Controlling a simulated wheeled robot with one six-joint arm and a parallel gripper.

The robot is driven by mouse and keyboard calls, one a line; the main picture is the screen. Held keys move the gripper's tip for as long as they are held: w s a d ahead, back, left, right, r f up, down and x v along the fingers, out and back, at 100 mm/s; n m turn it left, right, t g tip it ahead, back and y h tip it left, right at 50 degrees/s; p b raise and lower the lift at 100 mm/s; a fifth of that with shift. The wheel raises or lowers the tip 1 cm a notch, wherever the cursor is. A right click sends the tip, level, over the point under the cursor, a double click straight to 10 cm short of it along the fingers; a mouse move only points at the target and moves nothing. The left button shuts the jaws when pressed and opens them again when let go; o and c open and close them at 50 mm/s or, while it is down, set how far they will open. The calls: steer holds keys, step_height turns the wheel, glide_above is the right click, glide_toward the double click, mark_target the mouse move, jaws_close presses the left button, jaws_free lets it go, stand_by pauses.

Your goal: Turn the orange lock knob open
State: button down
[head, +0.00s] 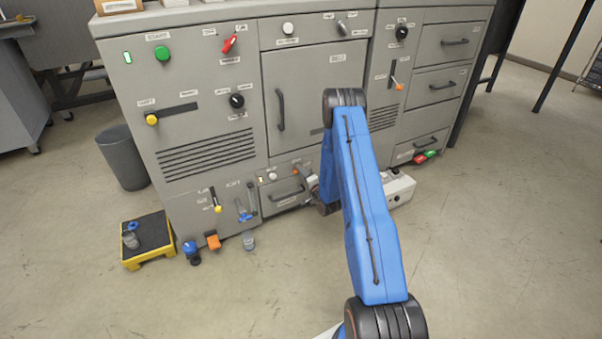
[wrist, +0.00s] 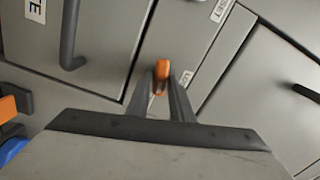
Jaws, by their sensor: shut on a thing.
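The orange lock knob (wrist: 162,72) shows in the wrist view as a small orange grip on a grey machine panel, beside a partly covered white label that starts "LO". My gripper (wrist: 164,84) is shut on it, with one dark finger on each side. The knob's base is partly hidden by the fingers, so I cannot tell its exact turn. In the head view my blue arm reaches down to the low part of the grey machine (head: 210,140), and the fingertips are not clear there.
In the wrist view a dark handle (wrist: 70,45) stands out left of the fingers and another handle (wrist: 306,93) lies to the right. In the head view a yellow-edged step (head: 150,235) and small loose items stand on the floor at left.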

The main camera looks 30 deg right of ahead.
steer(key=shift+m, duration=1.4)
steer(key=shift+f, duration=0.1)
steer(key=c, duration=1.6)
jaws_free()
steer(key=shift+d, duration=0.1)
steer(key=s, duration=1.7)
steer(key=shift+s, duration=0.25)
